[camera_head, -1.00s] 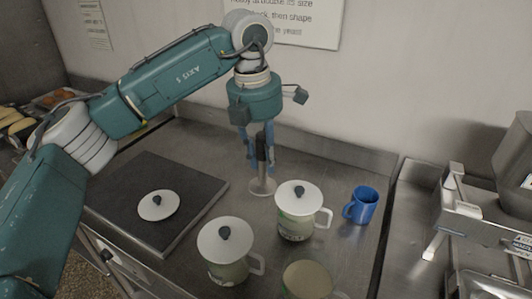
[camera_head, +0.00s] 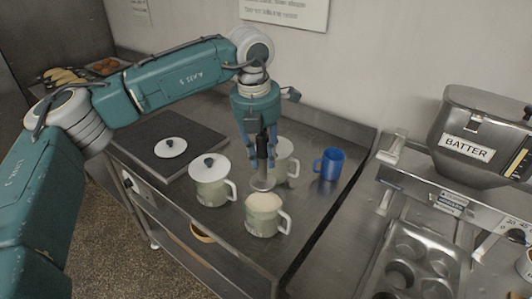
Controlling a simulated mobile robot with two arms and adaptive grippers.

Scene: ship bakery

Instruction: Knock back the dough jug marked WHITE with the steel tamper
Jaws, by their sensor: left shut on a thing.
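My left gripper (camera_head: 257,148) is shut on the dark handle of the steel tamper (camera_head: 262,183), which hangs upright with its round foot down. The foot shows just behind the open jug (camera_head: 262,227), close to its rim; I cannot tell whether they touch. Pale dough (camera_head: 264,202) domes above that jug's rim. A white-lidded jug (camera_head: 211,193) stands to its left, and another lidded jug (camera_head: 287,165) stands behind, partly hidden by the gripper and tamper. The jug markings are too small to read. A loose white lid (camera_head: 171,147) lies on the dark board. My right gripper is out of view.
The dark board (camera_head: 140,137) lies left on the steel counter (camera_head: 325,205). A blue mug (camera_head: 329,164) stands right of the jugs. A hopper marked BATTER (camera_head: 470,130) and a muffin tin (camera_head: 415,250) are at the right. The counter's front edge is close to the open jug.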

